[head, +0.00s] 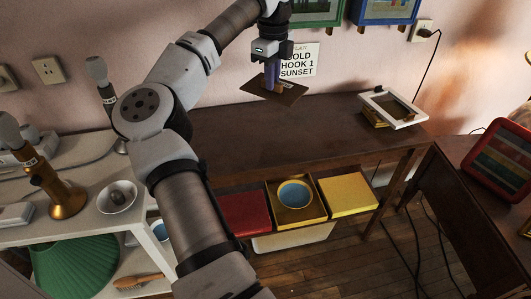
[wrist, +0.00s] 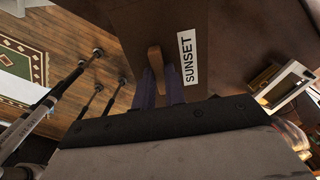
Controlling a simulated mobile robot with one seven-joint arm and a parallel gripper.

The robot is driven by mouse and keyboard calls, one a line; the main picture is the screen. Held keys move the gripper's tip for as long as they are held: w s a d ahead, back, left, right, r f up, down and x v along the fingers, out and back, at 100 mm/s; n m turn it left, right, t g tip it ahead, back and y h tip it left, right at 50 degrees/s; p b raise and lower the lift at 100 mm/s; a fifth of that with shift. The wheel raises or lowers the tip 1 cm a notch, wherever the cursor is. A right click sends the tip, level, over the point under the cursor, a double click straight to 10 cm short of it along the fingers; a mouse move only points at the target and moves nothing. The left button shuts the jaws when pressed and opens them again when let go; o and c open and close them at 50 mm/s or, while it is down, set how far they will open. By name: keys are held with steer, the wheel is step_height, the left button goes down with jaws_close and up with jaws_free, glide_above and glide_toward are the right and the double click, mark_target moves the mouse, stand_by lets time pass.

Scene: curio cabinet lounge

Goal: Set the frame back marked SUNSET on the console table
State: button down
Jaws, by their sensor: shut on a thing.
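The frame back (head: 284,90) is a flat brown panel held by my gripper (head: 271,86) above the console table (head: 225,132). In the wrist view the frame back (wrist: 215,25) carries a white label reading SUNSET, and my gripper (wrist: 160,95) is shut on a wooden tab or handle (wrist: 155,57) on it. The panel appears roughly level, slightly tilted, and apart from the tabletop. The dark brown console table stands against the pink wall, and its middle top is bare.
A white picture frame (head: 396,108) lies propped at the table's right end. A wall sign (head: 299,60) reads partly "HOOK 1 SUNSET". Green and blue frames (head: 385,10) hang above. A white side table (head: 80,165) with lamps and a bowl (head: 116,196) stands left; colored boxes (head: 346,194) sit below.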

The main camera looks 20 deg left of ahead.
steer(key=shift+s+a+f, duration=0.1)
steer(key=shift+s, duration=0.05)
step_height(320, 180, down, 20)
steer(key=shift+r+p, duration=0.1)
steer(key=shift+p, duration=1.05)
steer(key=shift+f, duration=0.2)
steer(key=c, duration=1.5)
jaws_free()
steer(key=shift+o, duration=0.2)
steer(key=shift+r, duration=0.15)
step_height(320, 180, up, 12)
steer(key=b, duration=0.1)
